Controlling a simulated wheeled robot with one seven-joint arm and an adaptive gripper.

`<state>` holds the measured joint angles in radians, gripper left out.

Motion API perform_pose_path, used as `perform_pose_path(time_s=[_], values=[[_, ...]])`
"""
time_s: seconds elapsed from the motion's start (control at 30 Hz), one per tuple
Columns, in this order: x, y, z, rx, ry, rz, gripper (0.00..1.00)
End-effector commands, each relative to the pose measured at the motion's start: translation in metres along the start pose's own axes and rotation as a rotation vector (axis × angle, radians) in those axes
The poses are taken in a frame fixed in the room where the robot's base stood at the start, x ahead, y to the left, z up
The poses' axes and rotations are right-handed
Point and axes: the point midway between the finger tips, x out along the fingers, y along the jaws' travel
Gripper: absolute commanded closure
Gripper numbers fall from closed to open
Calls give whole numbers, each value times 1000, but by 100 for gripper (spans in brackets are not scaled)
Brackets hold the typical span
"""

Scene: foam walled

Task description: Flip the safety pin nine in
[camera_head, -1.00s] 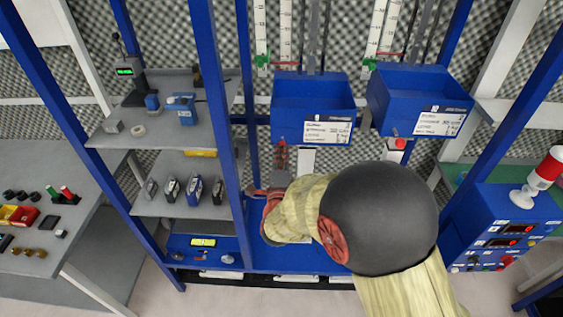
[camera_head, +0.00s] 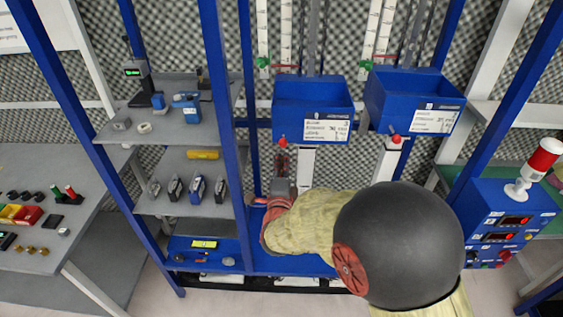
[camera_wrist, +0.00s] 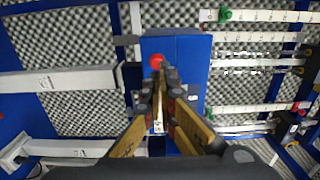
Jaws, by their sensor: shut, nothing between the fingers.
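Two blue bins hang side by side on the rack, the left bin (camera_head: 312,93) and the right bin (camera_head: 414,92), each with a white label too small to read surely. A red knob (camera_head: 283,141) shows at the lower left of the left bin, likely the safety pin's end. A similar red knob (camera_head: 396,139) is under the right bin. My gripper (camera_head: 281,158) is shut and empty, just below the left knob. In the wrist view the red knob (camera_wrist: 157,61) is just beyond the fingertips (camera_wrist: 166,75); contact cannot be told.
Shelves with small devices (camera_head: 186,187) stand left of a blue post (camera_head: 224,130). A blue control box (camera_head: 500,225) with a red-and-white beacon (camera_head: 540,165) is at right. A blue base shelf (camera_head: 290,262) lies below my arm.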

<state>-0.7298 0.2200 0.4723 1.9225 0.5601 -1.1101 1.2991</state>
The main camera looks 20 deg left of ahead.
Motion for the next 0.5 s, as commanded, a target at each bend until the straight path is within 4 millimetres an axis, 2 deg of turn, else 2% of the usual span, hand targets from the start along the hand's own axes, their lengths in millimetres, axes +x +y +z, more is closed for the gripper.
perform_pose_path(time_s=[0.3,0.5], values=[[-52,-2,0,0,-1,-1,100],[-78,-2,0,1,0,-1,100]])
